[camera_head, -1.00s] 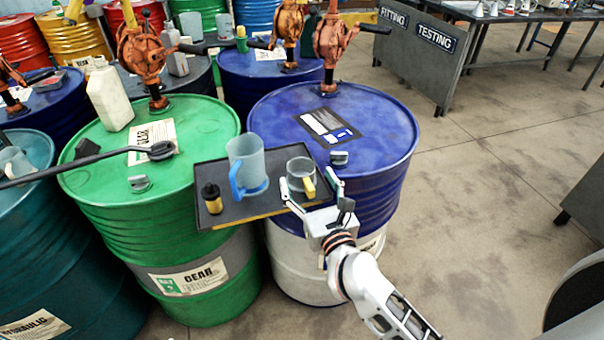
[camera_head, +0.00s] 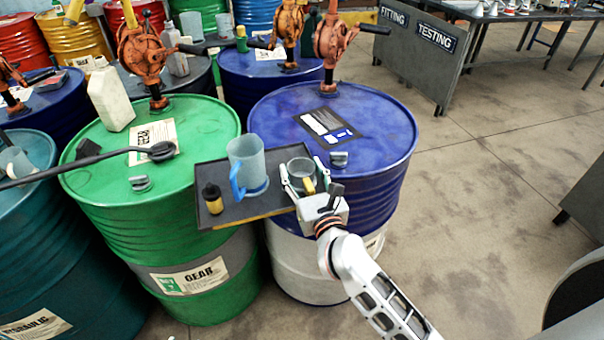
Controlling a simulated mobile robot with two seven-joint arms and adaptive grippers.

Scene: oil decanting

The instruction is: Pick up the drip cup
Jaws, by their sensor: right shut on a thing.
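The drip cup (camera_head: 300,168) is a small grey cup with a yellow handle. It stands at the right end of a dark tray (camera_head: 262,210) that spans the green and blue drums. My right gripper (camera_head: 303,180) comes from the lower right, with one finger on each side of the cup, and is shut on it. The cup is upright and seems still at tray height. My left gripper is not in view.
A clear jug with a blue handle (camera_head: 247,165) stands on the tray just left of the cup. A small black and yellow bottle (camera_head: 212,198) is at the tray's left end. A pump (camera_head: 335,42) rises from the blue drum (camera_head: 385,135) behind. Open floor lies to the right.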

